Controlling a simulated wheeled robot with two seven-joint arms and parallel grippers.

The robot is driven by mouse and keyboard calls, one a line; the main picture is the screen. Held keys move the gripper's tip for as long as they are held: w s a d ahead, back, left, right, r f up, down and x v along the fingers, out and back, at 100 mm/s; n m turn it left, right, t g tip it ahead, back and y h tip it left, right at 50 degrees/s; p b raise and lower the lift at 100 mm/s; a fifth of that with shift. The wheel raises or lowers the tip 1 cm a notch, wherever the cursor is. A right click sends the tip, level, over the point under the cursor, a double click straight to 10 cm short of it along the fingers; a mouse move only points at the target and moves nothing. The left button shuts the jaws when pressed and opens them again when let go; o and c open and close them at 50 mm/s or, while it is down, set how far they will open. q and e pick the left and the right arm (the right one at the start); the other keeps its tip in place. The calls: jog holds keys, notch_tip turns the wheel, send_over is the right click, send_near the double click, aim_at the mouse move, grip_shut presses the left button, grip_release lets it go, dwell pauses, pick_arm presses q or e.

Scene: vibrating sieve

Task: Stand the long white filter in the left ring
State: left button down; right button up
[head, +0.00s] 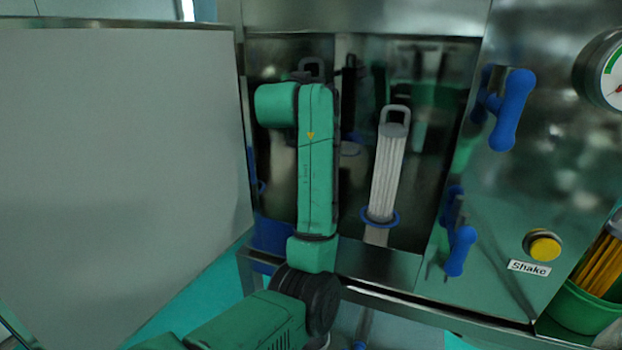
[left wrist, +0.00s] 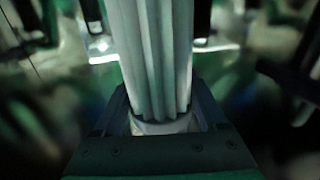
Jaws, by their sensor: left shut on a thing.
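A white pleated filter (left wrist: 155,50) stands between the fingers of my left gripper (left wrist: 165,118) in the left wrist view, with a pale collar at its lower end. My left gripper is shut on it. In the head view my own arm hides this gripper and most of what it holds; a dark loop handle (head: 312,66) shows just above the arm. Another long white filter (head: 387,175) with a grey cap and loop handle stands in a blue ring (head: 380,217) to the right. A blue part (head: 271,235) shows low behind my arm; whether it is the left ring, I cannot tell. My right gripper is not in view.
The steel cabinet is open, with a large pale door panel (head: 120,140) on the left. Blue handles (head: 511,108) (head: 461,250), a yellow Shake button (head: 544,246) and a gauge (head: 610,72) are on the right. A green bin (head: 582,308) stands lower right.

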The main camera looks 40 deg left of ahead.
pick_arm(q)
notch_tip(320, 180, down, 8)
jog(key=d+p, duration=0.1)
jog(key=shift+w, duration=0.4)
jog(key=shift+c, duration=1.4)
grip_release()
jog(key=shift+w+d+f, duration=0.1)
jog(key=shift+d+f, duration=0.05)
jog(key=shift+f, duration=0.1)
jog(key=shift+o, duration=1.4)
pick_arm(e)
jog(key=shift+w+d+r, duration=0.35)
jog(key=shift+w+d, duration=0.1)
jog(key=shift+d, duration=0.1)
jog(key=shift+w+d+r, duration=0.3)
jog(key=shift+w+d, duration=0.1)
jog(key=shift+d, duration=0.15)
pick_arm(q)
jog(key=shift+r, duration=0.15)
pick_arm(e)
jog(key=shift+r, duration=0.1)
